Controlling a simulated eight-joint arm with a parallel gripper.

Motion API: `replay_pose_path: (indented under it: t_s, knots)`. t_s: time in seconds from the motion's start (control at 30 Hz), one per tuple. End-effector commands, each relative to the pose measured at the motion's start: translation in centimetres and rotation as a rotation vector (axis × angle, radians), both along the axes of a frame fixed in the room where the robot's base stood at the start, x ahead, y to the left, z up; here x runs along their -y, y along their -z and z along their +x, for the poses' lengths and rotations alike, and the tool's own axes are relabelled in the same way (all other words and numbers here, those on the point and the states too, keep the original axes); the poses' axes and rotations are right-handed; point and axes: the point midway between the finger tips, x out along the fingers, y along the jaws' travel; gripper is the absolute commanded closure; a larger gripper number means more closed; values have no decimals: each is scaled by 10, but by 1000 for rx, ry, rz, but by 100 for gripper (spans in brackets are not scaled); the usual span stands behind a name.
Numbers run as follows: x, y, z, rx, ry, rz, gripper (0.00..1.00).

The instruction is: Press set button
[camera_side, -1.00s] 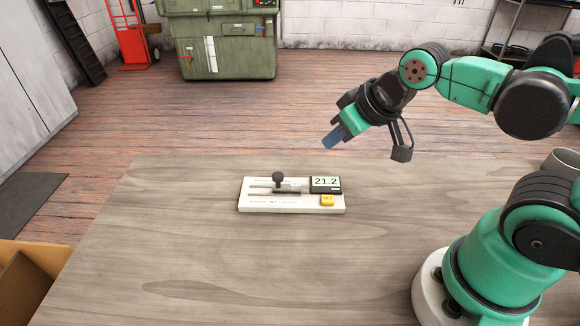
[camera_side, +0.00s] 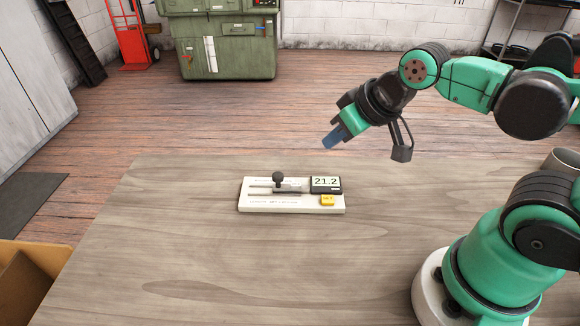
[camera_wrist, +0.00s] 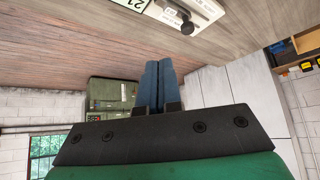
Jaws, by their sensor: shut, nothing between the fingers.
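A white device with a slider (camera_side: 290,208) lies flat on the wooden table. A black knob (camera_side: 278,179) stands on its slider track. A display (camera_side: 325,183) at its right end reads 21.2, and a small yellow set button (camera_side: 327,200) sits just below the display. My gripper (camera_side: 330,142) is shut and empty, tilted down to the left, above and behind the display, touching nothing. In the wrist view its blue fingers (camera_wrist: 159,84) are together, and part of the white device (camera_wrist: 200,8) shows upside down at the top edge. The button is not visible there.
The wooden table (camera_side: 190,270) is clear around the device. A grey cylindrical container (camera_side: 566,162) stands at the right edge behind my arm. A cardboard box (camera_side: 25,282) is at the lower left, and a green machine (camera_side: 225,45) stands far back on the floor.

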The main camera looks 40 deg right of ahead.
Motion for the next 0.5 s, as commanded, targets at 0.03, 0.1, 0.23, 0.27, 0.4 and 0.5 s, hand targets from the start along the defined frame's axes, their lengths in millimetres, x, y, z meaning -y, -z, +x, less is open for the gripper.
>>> replay_pose_path:
  t_s: [0.03,0.1,0.23,0.27,0.4,0.5]
  knots:
    - [0,0,0,0,0,0,100]
    - [0,0,0,0,0,0,100]
    - [0,0,0,0,0,0,100]
    - [0,0,0,0,0,0,100]
    - [2,2,0,-22,-1,17,100]
    - [5,8,-2,-83,-12,70,100]
